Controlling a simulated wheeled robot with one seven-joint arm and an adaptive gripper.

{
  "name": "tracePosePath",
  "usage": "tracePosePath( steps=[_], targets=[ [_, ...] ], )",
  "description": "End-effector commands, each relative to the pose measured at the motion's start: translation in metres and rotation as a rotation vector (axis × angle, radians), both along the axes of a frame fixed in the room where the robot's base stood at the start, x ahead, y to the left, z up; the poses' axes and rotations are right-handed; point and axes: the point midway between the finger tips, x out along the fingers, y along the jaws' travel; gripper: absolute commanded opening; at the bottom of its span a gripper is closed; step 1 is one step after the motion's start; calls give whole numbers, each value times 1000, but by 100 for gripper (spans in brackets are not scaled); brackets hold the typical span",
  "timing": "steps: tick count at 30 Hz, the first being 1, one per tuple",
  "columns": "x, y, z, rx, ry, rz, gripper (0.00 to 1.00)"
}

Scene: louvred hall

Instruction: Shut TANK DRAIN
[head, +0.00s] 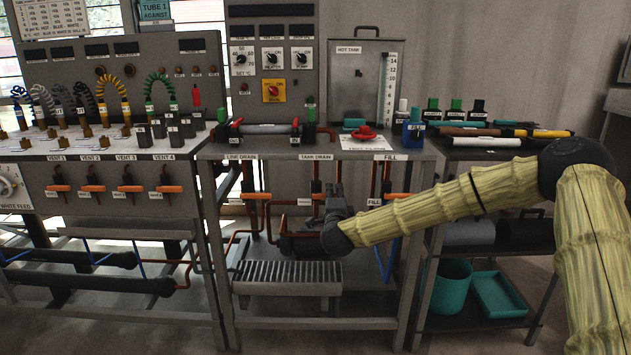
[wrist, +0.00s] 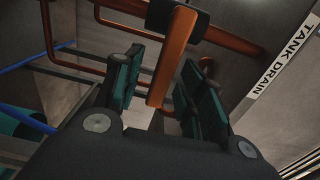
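The TANK DRAIN label (head: 317,157) is on the front edge of the middle bench, and the label also shows in the wrist view (wrist: 283,62). Below it is my gripper (head: 335,203), which hides most of the drain valve in the head view. In the wrist view, the orange valve lever (wrist: 172,58) lies between the two green-padded fingers of my gripper (wrist: 160,78). The fingers are open, with gaps visible beside the lever. The lever runs from a dark valve body down between the fingers.
The LINE DRAIN valve lever (head: 256,196) is to the left, and the FILL label (head: 390,157) is to the right. Copper pipes run close around the gripper. A slatted grate (head: 288,272) lies below. A dark cart (head: 500,240) stands to the right.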

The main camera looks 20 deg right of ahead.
Motion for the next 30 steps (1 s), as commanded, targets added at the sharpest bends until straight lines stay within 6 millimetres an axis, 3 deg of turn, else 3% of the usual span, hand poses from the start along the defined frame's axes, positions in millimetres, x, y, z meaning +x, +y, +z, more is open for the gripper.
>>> tracePosePath(
  steps=[22, 30],
  targets=[
    [-59, 17, 1, 0, 0, 1, 40],
    [-68, 19, 0, 0, 0, 0, 40]
  ],
)
